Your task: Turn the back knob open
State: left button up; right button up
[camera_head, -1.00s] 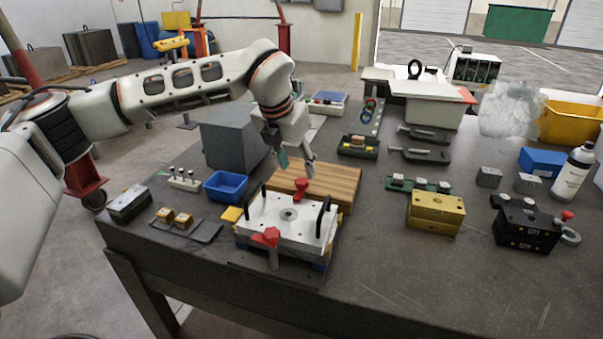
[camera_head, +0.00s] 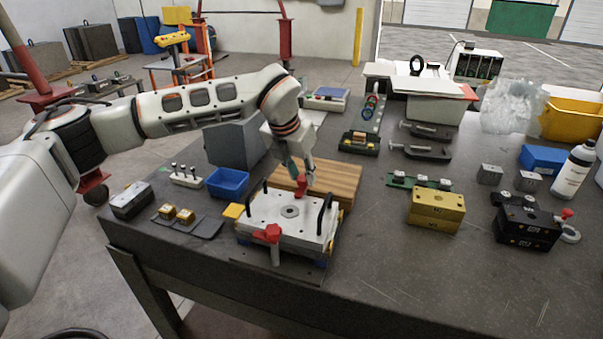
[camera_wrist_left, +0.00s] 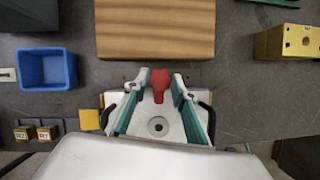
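The white mould base (camera_head: 262,215) sits near the table's front edge, with a round hole in its top and black handles. Its red back knob (camera_head: 301,187) stands at the far edge, and a second red knob (camera_head: 268,233) is at the front. My left gripper (camera_head: 301,179) is down at the back knob. In the left wrist view, the left gripper (camera_wrist_left: 161,82) is open, with one finger on each side of the back knob (camera_wrist_left: 160,86). I cannot tell whether either finger touches it. My right gripper is not in view.
A wooden board (camera_head: 343,181) lies right behind the mould base. A blue bin (camera_head: 228,183), a grey block (camera_head: 233,146) and a yellow piece (camera_head: 233,210) are to the left. A gold block (camera_head: 435,209) and a black block (camera_head: 526,228) stand to the right.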

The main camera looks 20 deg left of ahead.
pick_arm(q)
jog(key=shift+n+b, duration=0.4)
jog(key=shift+b, duration=0.05)
jog(key=shift+d+n+y+b, duration=0.15)
jog(key=shift+n+y+b, duration=0.55)
jog(key=shift+n, duration=0.4)
jog(key=n+y+b, duration=0.1)
jog(key=n, duration=0.2)
jog(key=shift+d+n, duration=0.1)
jog(key=shift+n, duration=0.2)
jog(key=n+y, duration=0.1)
jog(key=n, duration=0.1)
jog(key=n+g+y, duration=0.1)
jog(key=n, duration=0.2)
jog(key=shift+w+d+r, duration=0.15)
jog(key=shift+w, duration=0.05)
jog(key=n+g, duration=0.1)
jog(key=n, duration=0.2)
jog(key=n+g+y, duration=0.1)
jog(key=n, duration=0.2)
jog(key=shift+w, duration=0.15)
jog(key=o, duration=1.1)
